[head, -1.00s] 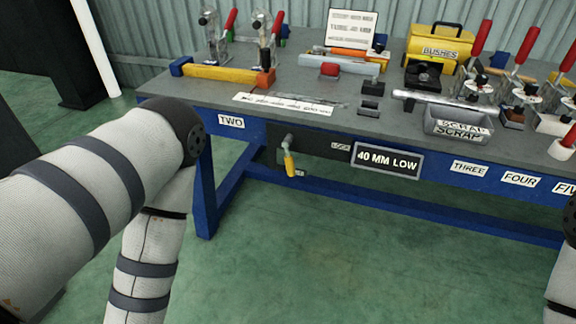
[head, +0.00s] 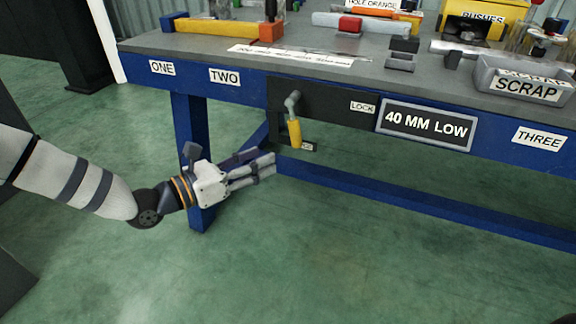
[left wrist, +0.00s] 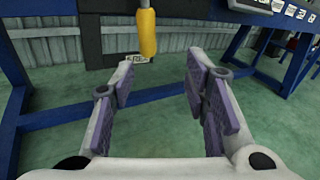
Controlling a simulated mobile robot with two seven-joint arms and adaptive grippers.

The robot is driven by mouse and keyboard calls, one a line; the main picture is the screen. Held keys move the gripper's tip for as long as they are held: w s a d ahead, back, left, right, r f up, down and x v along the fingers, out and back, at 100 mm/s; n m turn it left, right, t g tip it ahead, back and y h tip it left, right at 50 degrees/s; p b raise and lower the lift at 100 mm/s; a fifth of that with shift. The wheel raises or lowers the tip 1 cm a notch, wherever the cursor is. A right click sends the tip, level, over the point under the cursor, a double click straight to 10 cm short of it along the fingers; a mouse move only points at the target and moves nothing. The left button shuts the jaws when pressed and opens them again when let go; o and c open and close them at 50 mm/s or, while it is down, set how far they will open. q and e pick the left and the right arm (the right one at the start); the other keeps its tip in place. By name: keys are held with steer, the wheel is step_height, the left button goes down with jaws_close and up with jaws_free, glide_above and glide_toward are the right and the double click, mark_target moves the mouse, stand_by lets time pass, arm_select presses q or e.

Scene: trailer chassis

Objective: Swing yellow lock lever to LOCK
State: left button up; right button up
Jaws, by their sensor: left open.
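The yellow lock lever (head: 294,132) hangs straight down from a grey pivot on the black plate (head: 320,112) at the bench front. The LOCK label (head: 362,107) is to the right of the lever. A small label (head: 303,147), too small to read, sits by the lever's lower end. My left gripper (head: 272,165) is open and empty, below and a little left of the lever, apart from it. In the left wrist view the yellow handle (left wrist: 147,33) hangs beyond and above the open fingers (left wrist: 158,85). My right gripper is out of view.
The blue bench leg (head: 192,150) stands behind my left wrist. A low blue rail (head: 400,200) runs under the bench. The 40 MM LOW sign (head: 427,125) is right of the lever. A SCRAP bin (head: 525,85) and blocks are on top. Floor in front is clear.

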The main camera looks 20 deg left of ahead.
mark_target(294, 131)
arm_select(q)
steer(key=shift+n+t+y, duration=0.3)
steer(key=shift+n+t, duration=0.1)
steer(key=x, duration=0.4)
steer(key=a+b+x, duration=0.1)
steer(key=x, duration=0.3)
steer(key=r+b+x, duration=0.1)
steer(key=x, duration=0.3)
steer(key=shift+w+a, duration=0.15)
steer(key=shift+w, duration=0.3)
jaws_close()
